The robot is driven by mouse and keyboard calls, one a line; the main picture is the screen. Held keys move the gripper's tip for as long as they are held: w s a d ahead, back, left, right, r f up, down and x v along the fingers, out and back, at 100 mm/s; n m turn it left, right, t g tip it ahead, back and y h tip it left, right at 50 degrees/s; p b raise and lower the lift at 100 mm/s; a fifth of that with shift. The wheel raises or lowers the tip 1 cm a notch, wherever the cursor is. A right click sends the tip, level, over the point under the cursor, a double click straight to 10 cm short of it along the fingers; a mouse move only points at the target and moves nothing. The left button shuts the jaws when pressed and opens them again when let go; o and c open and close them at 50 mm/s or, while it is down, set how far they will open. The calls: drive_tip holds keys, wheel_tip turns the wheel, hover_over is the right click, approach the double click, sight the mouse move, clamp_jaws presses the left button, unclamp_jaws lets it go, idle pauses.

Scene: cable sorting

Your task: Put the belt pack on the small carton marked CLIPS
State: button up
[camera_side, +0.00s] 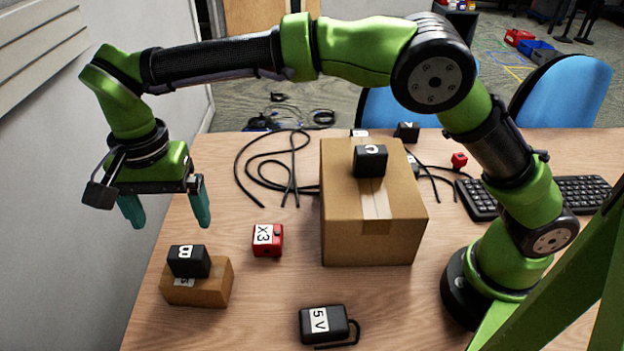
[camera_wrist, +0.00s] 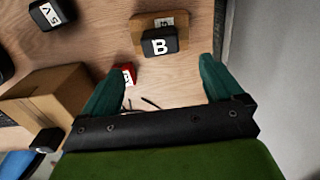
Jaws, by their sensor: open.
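A black block marked B (camera_side: 189,262), probably the belt pack, rests on top of a small brown carton (camera_side: 200,293) at the table's front left. The carton's pale label is partly covered by the block and I cannot read it. In the wrist view the block (camera_wrist: 160,43) sits toward one edge of the carton (camera_wrist: 141,30). My gripper (camera_side: 168,214) is open and empty, above and behind the block and apart from it. In the wrist view the block lies beyond the gap between my fingertips (camera_wrist: 162,72).
A red block marked X3 (camera_side: 268,241) stands right of the small carton. A large carton (camera_side: 372,238) carries another black block (camera_side: 370,161). A black 5V adapter (camera_side: 324,325) lies at the front. Black cables (camera_side: 285,165) lie behind; a keyboard (camera_side: 580,194) is at right.

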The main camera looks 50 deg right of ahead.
drive_tip(key=s+d+r+n+t+y, duration=0.1)
drive_tip(key=s+d+r, duration=0.1)
drive_tip(key=d+r, duration=0.5)
drive_tip(key=s+d+r+n+t+y, duration=0.1)
drive_tip(key=d+r, duration=0.2)
drive_tip(key=d, duration=0.8)
drive_tip(key=s+d+f+n+t, duration=0.1)
drive_tip(key=s+d+f+t, duration=0.1)
drive_tip(key=s+d, duration=0.4)
drive_tip(key=s+d+f+n+t, duration=0.2)
drive_tip(key=s+d+t, duration=0.1)
drive_tip(key=s+d, duration=0.4)
drive_tip(key=shift+s+d+f, duration=0.15)
